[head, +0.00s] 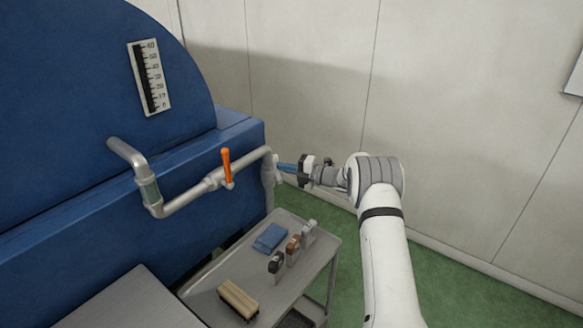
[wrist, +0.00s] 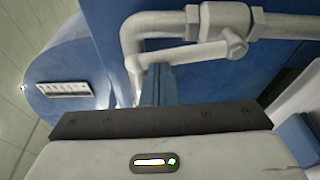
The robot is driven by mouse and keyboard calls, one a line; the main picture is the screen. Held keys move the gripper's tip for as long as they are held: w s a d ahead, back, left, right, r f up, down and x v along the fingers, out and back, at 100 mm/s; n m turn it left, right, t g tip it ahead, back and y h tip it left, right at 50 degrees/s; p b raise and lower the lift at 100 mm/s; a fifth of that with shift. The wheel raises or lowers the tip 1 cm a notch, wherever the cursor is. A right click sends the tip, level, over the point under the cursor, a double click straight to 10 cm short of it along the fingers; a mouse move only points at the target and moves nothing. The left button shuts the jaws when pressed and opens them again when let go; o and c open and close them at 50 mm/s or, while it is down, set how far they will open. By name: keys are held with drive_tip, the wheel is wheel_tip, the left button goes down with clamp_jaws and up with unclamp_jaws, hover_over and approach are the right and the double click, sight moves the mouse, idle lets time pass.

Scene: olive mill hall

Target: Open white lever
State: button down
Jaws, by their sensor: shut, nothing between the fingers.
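The white lever (wrist: 185,54) shows in the wrist view as a pale bar. It runs left from a valve body (wrist: 233,42) on the pale pipe, roughly along that pipe. In the head view the lever is hard to tell from the pipe's right end. My gripper (head: 287,168) is shut and empty, with its blue fingers pointing left at the pipe's downward end. In the wrist view my gripper's blue fingertips (wrist: 158,72) are at the lever's left, free end. I cannot tell whether they touch it.
An orange lever (head: 227,167) stands upright on the pipe (head: 187,197) in front of the blue tank (head: 70,110). Below is a grey cart (head: 213,277) with a blue cloth (head: 270,237), a brush (head: 238,299) and several small items. The floor right of the cart is clear up to the wall.

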drive_tip(key=shift+w+a+r, duration=0.1)
drive_tip(key=shift+w+r, duration=0.05)
drive_tip(key=shift+r, duration=0.15)
idle(0.7)
drive_tip(key=s+d+b, duration=0.1)
drive_tip(key=s+d, duration=0.7)
drive_tip(key=shift+s+d+f+b, duration=0.15)
drive_tip(key=shift+d+f+b, duration=0.1)
drive_tip(key=shift+d+b, duration=0.05)
